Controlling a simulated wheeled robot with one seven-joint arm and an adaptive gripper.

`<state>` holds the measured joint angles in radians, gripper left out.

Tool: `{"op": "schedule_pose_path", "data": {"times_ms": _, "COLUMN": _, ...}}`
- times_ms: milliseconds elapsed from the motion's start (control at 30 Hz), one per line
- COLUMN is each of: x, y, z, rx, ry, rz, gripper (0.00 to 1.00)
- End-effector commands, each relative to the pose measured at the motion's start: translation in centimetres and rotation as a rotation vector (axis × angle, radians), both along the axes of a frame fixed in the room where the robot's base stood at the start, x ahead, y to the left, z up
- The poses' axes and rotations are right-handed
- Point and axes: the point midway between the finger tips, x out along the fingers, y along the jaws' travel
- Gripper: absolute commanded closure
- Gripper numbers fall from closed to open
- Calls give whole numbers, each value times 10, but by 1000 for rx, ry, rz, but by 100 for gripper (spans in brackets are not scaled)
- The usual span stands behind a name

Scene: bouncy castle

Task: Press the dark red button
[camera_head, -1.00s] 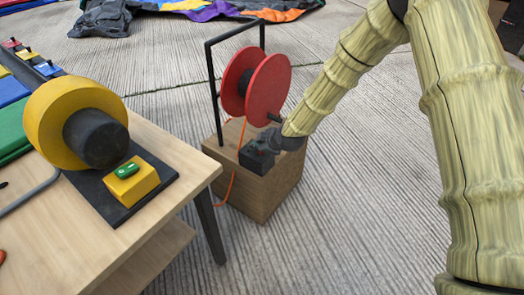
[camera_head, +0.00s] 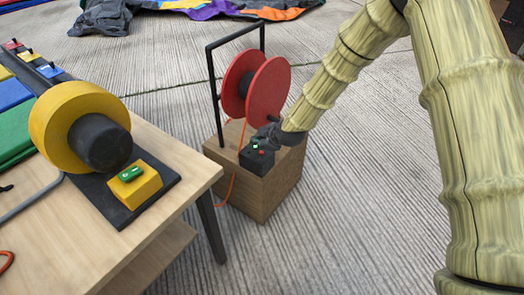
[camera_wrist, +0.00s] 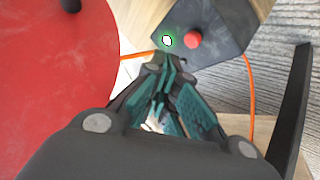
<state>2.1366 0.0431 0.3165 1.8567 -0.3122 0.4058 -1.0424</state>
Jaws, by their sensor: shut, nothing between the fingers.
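The red button (camera_head: 262,152) sits on a small black box (camera_head: 257,164) on top of the wooden crate, under the red reel. In the wrist view the button (camera_wrist: 193,41) is a round red cap on the dark box (camera_wrist: 215,25). A lit green-white lamp (camera_wrist: 167,41) is beside it, to its left, and the lamp also shows in the head view (camera_head: 256,146). My gripper (camera_wrist: 166,68) is shut and empty. Its tips are near the lamp side of the box, and the button is uncovered. In the head view my gripper (camera_head: 266,136) is just behind and above the box.
The red reel (camera_head: 268,90) on its black frame (camera_head: 213,95) stands close beside my gripper. An orange cable (camera_head: 232,180) hangs down the wooden crate (camera_head: 268,190). A table (camera_head: 150,235) at left holds a yellow blower (camera_head: 60,120) and a yellow box with a green button (camera_head: 131,174).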

Motion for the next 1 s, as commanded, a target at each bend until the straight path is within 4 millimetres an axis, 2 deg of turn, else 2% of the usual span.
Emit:
{"op": "schedule_pose_path", "data": {"times_ms": 33, "x": 0, "y": 0, "z": 7, "rx": 0, "ry": 0, "rz": 0, "gripper": 100}}
{"op": "schedule_pose_path", "data": {"times_ms": 400, "x": 0, "y": 0, "z": 33, "rx": 0, "ry": 2, "rz": -1, "gripper": 100}}
{"op": "schedule_pose_path", "data": {"times_ms": 1000, "x": 0, "y": 0, "z": 33, "rx": 0, "ry": 1, "rz": -1, "gripper": 100}}
